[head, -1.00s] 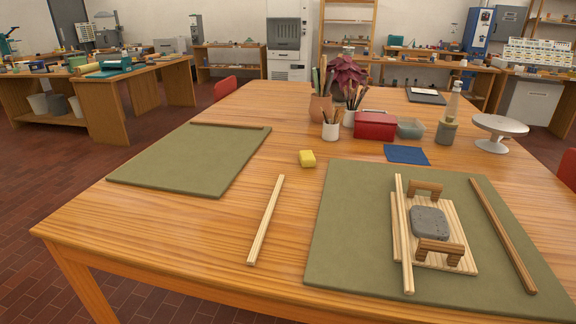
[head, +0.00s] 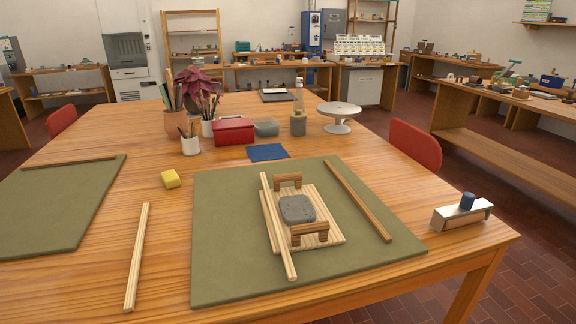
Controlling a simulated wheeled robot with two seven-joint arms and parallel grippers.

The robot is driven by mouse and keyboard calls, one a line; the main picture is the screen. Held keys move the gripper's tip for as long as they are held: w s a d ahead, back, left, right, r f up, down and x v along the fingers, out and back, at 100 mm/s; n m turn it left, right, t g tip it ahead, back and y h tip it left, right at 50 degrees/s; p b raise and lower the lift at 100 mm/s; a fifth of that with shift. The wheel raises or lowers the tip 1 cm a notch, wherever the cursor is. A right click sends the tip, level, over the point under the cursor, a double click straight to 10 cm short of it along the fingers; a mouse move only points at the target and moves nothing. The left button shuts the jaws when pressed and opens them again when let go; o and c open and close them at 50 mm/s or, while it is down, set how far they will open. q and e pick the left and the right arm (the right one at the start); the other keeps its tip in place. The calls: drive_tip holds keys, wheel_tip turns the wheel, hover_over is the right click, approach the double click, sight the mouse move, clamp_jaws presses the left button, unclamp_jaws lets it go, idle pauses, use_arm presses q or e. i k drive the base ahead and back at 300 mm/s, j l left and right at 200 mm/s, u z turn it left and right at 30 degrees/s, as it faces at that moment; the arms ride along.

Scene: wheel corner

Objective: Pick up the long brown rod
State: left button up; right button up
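A long brown rod (head: 357,199) lies flat on the right green mat (head: 225,235), to the right of a slatted wooden board (head: 325,221). It runs slantwise from the far side of the mat toward its near right corner. Another brown rod (head: 69,161) lies along the far edge of the left green mat (head: 52,205). Neither of my grippers shows in the head view.
On the slatted board are a grey block (head: 297,209) and two brown brackets (head: 309,234). Pale rods lie on the board's left side (head: 277,226) and between the mats (head: 137,256). A metal-and-wood tool (head: 462,215) sits at the table's right corner. Pots and a red box (head: 233,131) stand farther back.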

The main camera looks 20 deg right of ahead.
sight(385, 236)
drive_tip(key=z, duration=1.25)
